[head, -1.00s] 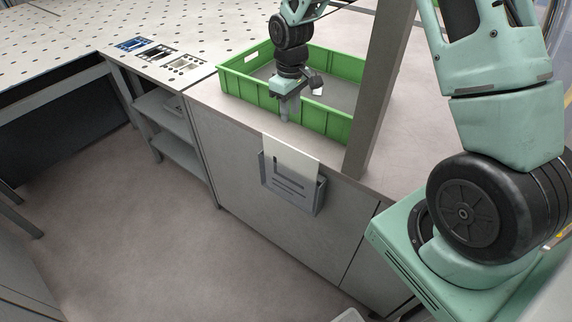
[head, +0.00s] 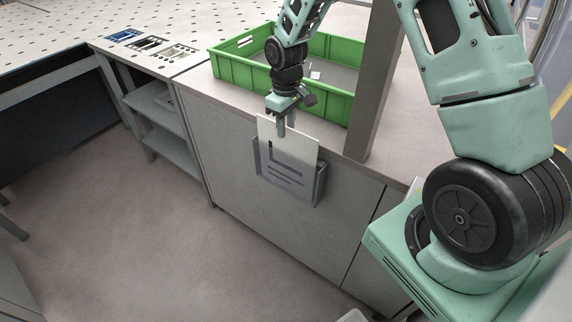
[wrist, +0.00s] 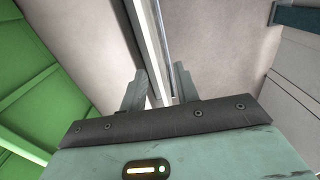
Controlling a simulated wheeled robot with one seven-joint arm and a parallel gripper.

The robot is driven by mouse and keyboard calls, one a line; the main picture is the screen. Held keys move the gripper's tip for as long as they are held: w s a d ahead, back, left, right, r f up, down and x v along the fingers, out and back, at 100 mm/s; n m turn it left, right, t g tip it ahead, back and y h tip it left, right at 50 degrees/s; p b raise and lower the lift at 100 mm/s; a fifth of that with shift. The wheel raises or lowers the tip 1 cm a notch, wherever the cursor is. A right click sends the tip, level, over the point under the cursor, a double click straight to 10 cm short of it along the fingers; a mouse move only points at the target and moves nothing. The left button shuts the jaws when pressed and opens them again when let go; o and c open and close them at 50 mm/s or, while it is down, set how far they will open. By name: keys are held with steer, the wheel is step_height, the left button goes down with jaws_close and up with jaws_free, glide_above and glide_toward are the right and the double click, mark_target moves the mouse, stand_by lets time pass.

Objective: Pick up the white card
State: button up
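The white card (head: 303,147) stands upright in a grey wall holder (head: 318,186) on the cabinet front, its upper part showing above the holder. My gripper (head: 281,131) is at the card's top edge, pointing down. In the wrist view, my gripper's fingers (wrist: 159,86) are apart, and the card's thin pale edge (wrist: 149,50) runs between them. A gap shows at the fingers, so they do not look closed on the card. The card's lower part is hidden in the holder.
A green crate (head: 230,72) stands on the worktop behind my gripper, with a small pale item inside. A grey post (head: 376,90) rises to the right of the holder. Several small panels lie on the counter at left. The floor (head: 130,240) in front is clear.

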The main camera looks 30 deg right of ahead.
step_height(320, 180, down, 4)
steer(key=b, duration=0.3)
steer(key=shift+f, duration=0.25)
jaws_close()
